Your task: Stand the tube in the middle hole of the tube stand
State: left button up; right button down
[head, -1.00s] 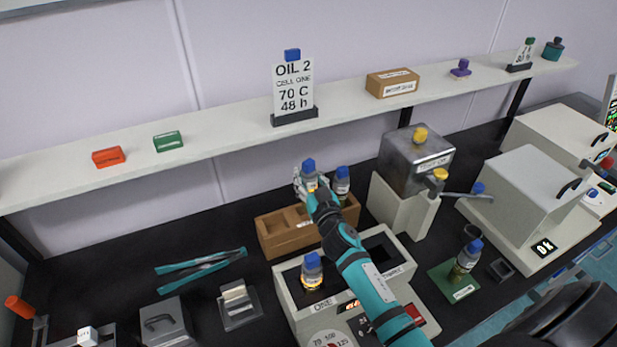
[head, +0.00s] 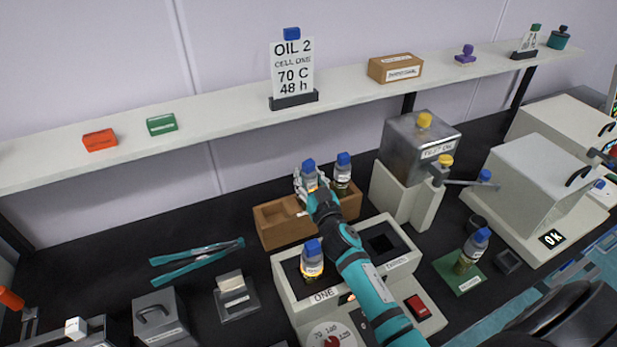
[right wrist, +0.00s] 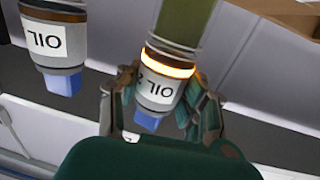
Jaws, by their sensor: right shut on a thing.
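My right gripper (head: 314,192) is shut on a blue-capped tube (head: 309,170) and holds it upright over the wooden tube stand (head: 283,238), around its middle. In the right wrist view the gripper (right wrist: 158,105) has fingers on both sides of the tube's labelled upper part (right wrist: 158,90), marked OIL 2, with a glowing orange band. Its greenish lower body runs out of that frame, and the arm hides its foot, so I cannot tell whether it is in the hole. The stand's left hole looks empty. Another blue-capped tube (head: 343,173) stands at its right end. My left gripper is not in view.
A heater block in front holds a tube (head: 312,260) in well ONE; its other well (head: 383,245) looks empty. A metal tank (head: 422,150) stands right of the stand. Teal tongs (head: 197,260) lie left. The shelf (head: 215,122) runs behind.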

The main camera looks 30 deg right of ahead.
aim_at(310, 167)
jog(key=shift+f+b, duration=0.35)
jog(key=shift+f, duration=0.2)
jog(key=c, duration=0.8)
grip_release()
jog(key=shift+o, duration=0.2)
notch_tip(310, 167, up, 6)
jog(key=p, duration=0.6)
jog(key=shift+r, duration=0.15)
jog(key=shift+s+f, duration=0.1)
jog(key=shift+f, duration=0.1)
